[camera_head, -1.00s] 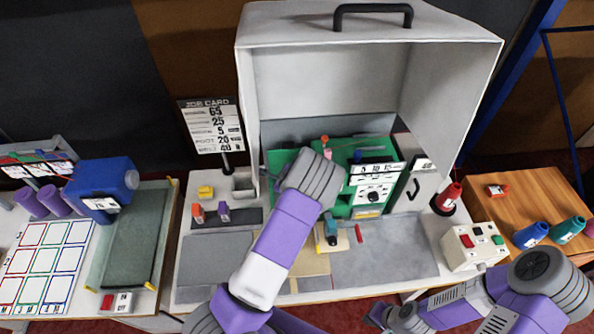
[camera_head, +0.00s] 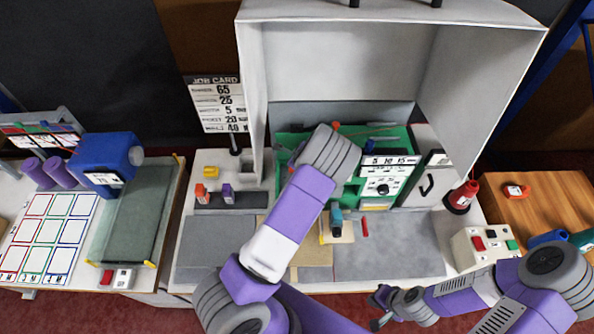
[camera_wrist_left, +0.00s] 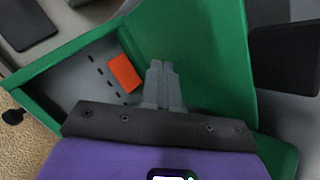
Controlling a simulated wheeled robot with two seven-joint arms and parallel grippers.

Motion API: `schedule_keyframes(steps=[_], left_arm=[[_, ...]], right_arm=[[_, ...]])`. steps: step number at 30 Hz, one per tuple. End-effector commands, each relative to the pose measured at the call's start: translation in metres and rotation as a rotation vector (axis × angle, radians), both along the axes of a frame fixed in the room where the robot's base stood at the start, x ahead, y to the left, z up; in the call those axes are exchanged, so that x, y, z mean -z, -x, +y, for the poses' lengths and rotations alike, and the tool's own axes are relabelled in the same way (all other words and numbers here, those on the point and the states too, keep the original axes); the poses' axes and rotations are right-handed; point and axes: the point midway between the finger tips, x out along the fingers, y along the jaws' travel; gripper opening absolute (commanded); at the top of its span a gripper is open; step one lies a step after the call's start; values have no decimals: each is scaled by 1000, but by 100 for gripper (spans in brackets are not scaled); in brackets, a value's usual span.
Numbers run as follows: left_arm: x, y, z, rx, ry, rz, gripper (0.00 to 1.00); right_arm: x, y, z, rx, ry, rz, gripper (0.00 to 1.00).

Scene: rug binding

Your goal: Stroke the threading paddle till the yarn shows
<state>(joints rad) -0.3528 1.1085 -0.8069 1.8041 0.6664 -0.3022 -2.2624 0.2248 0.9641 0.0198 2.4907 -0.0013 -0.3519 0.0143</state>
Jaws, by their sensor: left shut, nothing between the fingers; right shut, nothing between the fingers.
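The green machine (camera_head: 396,185) stands in the open grey cabinet, with white number plates and a dial on its front. My left arm reaches over it; its wrist hides the left gripper in the head view. In the left wrist view my left gripper (camera_wrist_left: 160,68) is shut and empty, in front of a green panel (camera_wrist_left: 200,40). A small orange block (camera_wrist_left: 125,73) lies left of the fingertips, apart from them, by a row of dark slots; I cannot tell whether it is the threading paddle. No yarn can be made out there. My right gripper (camera_head: 377,310) is shut and empty at the table's front edge.
The grey cabinet (camera_head: 335,75) walls in the machine at the back and sides. A red cone (camera_head: 463,196) and a button box (camera_head: 484,243) stand to the right. A teal-handled tool (camera_head: 336,220) and a red stick (camera_head: 365,227) lie in front. The grey mat (camera_head: 405,245) has free room.

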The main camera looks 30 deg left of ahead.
Motion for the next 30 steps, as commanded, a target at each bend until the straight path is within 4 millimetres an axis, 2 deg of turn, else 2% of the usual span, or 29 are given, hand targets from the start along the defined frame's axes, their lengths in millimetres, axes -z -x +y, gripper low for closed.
schedule_keyframes(steps=[1, 6, 12, 17, 30], left_arm=[[12, 0, 0, -1, 1, 0, 0], [37, 0, 1, -1, 1, -1, 0], [59, 0, 0, -1, -1, 0, 0], [65, 0, 0, 0, 0, 0, 0], [65, 0, 0, -1, 1, 0, 0]], right_arm=[[12, 0, 0, 0, 0, 0, 0], [34, 0, 0, 0, 0, 0, 0], [50, 0, 0, 0, 0, 0, 0], [53, 0, 0, 0, 0, 0, 0], [52, 0, 0, 0, 0, 0, 0]])
